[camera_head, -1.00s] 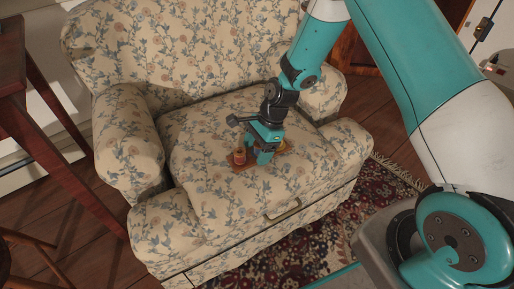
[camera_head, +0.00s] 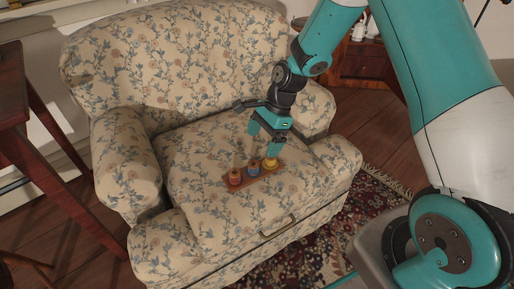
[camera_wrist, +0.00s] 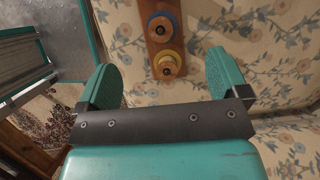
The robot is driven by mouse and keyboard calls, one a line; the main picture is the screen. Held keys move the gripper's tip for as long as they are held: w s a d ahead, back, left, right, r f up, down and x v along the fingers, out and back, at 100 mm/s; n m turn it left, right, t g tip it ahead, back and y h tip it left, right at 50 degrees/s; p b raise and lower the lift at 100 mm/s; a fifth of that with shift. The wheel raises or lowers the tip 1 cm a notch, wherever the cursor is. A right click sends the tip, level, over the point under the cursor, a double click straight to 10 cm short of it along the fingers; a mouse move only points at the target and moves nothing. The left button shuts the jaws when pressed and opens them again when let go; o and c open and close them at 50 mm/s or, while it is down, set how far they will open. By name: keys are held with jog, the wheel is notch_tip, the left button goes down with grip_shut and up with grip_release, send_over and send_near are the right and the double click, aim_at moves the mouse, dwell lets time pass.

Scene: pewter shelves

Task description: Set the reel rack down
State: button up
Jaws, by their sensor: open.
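The reel rack (camera_head: 262,178) is a brown wooden strip lying on the seat cushion of the floral armchair (camera_head: 200,208). It carries a red reel (camera_head: 235,177), a blue reel (camera_head: 253,167) and a yellow reel (camera_head: 269,162). My gripper (camera_head: 265,143) is open and empty, above and a little behind the rack's yellow end. In the wrist view the rack (camera_wrist: 158,48) shows ahead of the open fingers (camera_wrist: 165,82), with the yellow reel (camera_wrist: 167,65) nearest and the blue reel (camera_wrist: 160,29) beyond. The red reel is out of the wrist view.
The chair's backrest (camera_head: 180,60) rises behind my gripper, with rolled armrests on both sides. A dark red wooden table (camera_head: 25,120) stands at the left. A patterned rug (camera_head: 310,262) lies on the wooden floor.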

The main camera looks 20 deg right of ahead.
jog(key=s+a+r+n, duration=0.3)
jog(key=s+r+n, duration=0.25)
jog(key=r, duration=0.25)
jog(key=s+a+r+n, duration=0.35)
jog(key=r+n, duration=0.25)
jog(key=r, duration=0.2)
jog(key=s+r+n, duration=0.3)
jog(key=s+n, duration=0.3)
jog(key=s, duration=0.2)
jog(key=s+a+r+n, duration=0.1)
jog(key=s+r+n, duration=0.2)
jog(key=s+n, duration=0.3)
jog(key=shift+s+a+r+t, duration=0.25)
jog(key=shift+s+r+t, duration=0.1)
jog(key=shift+s, duration=0.55)
notch_tip(320, 180, up, 29)
jog(key=p, duration=2.9)
jog(key=shift+r+p, duration=0.2)
jog(key=shift+p, duration=0.1)
